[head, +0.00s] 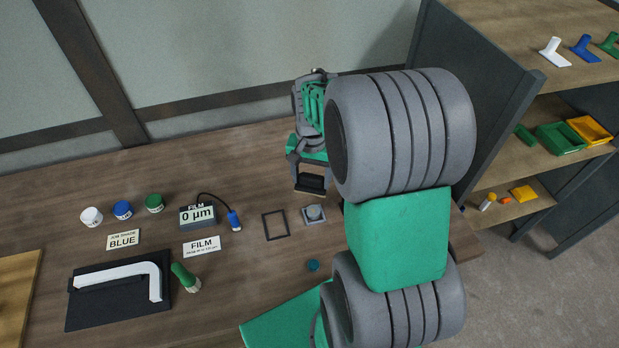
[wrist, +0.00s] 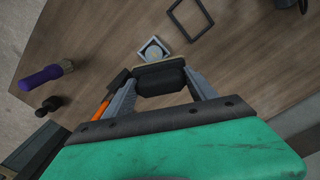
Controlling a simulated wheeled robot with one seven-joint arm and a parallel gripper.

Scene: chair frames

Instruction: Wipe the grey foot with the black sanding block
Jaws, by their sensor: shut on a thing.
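My gripper (head: 310,181) is shut on the black sanding block (head: 311,185), which has a tan strip along one edge. In the wrist view the block (wrist: 160,82) sits between my two fingertips (wrist: 162,86). The grey foot (head: 314,214) is a round grey piece on a pale square base on the wooden table. In the head view it lies just below the block. I cannot tell the block's height above the table.
A thin black square frame (head: 275,225) lies left of the foot, and a teal disc (head: 312,265) below it. A film gauge (head: 197,217) with a blue probe stands further left. A purple-handled tool (wrist: 45,77) and an orange tool (wrist: 103,107) show in the wrist view.

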